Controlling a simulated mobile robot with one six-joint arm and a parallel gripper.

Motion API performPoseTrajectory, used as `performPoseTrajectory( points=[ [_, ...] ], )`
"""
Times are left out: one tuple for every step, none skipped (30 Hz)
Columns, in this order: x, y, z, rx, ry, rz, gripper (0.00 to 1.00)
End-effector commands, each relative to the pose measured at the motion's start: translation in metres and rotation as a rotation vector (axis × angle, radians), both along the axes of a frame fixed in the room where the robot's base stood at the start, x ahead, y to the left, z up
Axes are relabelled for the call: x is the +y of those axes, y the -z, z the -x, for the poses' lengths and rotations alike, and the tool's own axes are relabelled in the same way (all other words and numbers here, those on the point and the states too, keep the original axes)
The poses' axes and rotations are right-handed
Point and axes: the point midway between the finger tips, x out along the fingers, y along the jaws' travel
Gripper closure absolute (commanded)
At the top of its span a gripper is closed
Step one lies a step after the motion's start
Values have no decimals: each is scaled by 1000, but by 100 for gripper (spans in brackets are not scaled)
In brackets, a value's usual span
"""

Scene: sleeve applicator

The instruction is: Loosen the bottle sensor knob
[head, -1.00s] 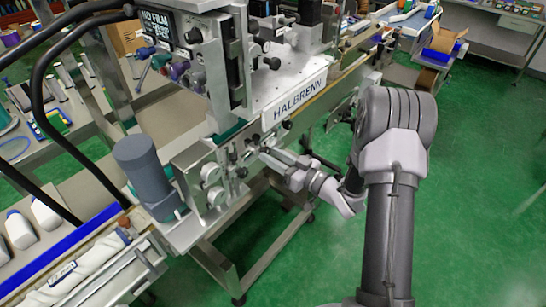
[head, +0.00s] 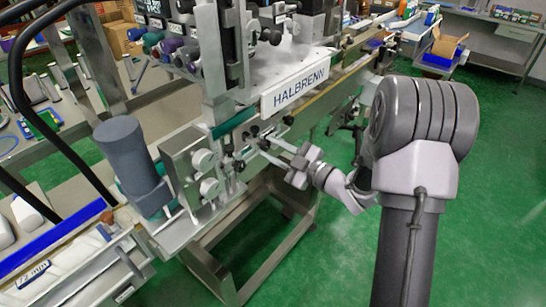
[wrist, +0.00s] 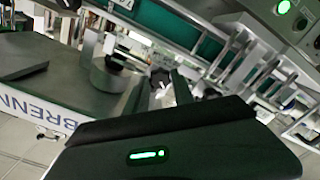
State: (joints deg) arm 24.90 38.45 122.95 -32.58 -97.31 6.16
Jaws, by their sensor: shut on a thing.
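The bottle sensor knob (head: 264,144) is a small black knob on the front side of the steel machine, below the HALBRENN plate. It also shows in the wrist view as a dark lobed knob (wrist: 160,77). My gripper (head: 268,147) reaches it from the right, with one finger on each side, and is shut on it. I cannot tell how far the knob is turned.
Other black knobs (head: 239,165) and round pale dials (head: 208,188) sit close to the left of my gripper. The HALBRENN plate (head: 294,94) juts out just above. A grey cylinder (head: 128,155) stands further left. The green floor (head: 320,255) is clear below.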

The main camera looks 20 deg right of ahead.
Motion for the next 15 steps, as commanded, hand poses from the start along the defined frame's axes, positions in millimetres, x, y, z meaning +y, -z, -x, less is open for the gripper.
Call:
performPoseTrajectory(
  points=[
    [0,3,0,-24,0,32,100],
    [0,3,0,-40,0,55,100],
    [0,2,0,-61,1,85,100],
    [0,2,0,-78,1,109,100],
    [0,2,0,-95,1,131,100],
    [0,1,0,-117,1,162,100],
    [0,1,0,-133,1,185,100],
    [0,1,0,-150,1,208,100],
    [0,0,0,-172,1,238,100],
    [0,0,0,-189,1,261,100],
    [0,0,0,-206,1,284,100],
    [0,0,0,-228,1,315,100],
    [0,0,0,-245,1,338,100],
    [0,0,0,-261,1,360,100],
    [0,0,0,-284,1,392,100]
  ],
)
